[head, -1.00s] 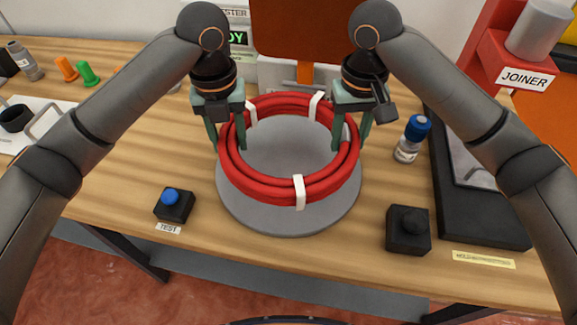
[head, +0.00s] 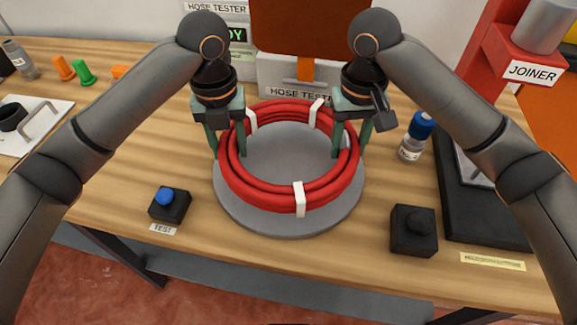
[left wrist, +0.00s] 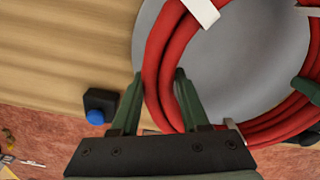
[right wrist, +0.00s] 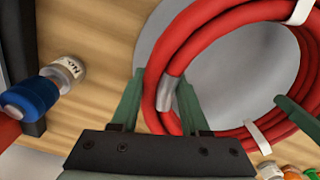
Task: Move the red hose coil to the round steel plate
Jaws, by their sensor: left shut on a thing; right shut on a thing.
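The red hose coil (head: 272,198), bound with several white ties, is above or on the round steel plate (head: 290,222); I cannot tell whether it touches. Its ring lies within the plate's outline, slightly toward the back. My left gripper (head: 228,150) is shut on the coil's left side, one finger outside and one inside the ring. My right gripper (head: 351,148) is shut on its right side in the same way. The coil also shows in the left wrist view (left wrist: 160,52) and the right wrist view (right wrist: 185,45), where a metal hose end is visible.
A black box with a blue button (head: 170,205) stands front left, and a black knob box (head: 413,231) front right. A blue-capped bottle (head: 416,137) stands right of the plate. The hose tester (head: 292,80) is behind. Wood is clear left of the plate.

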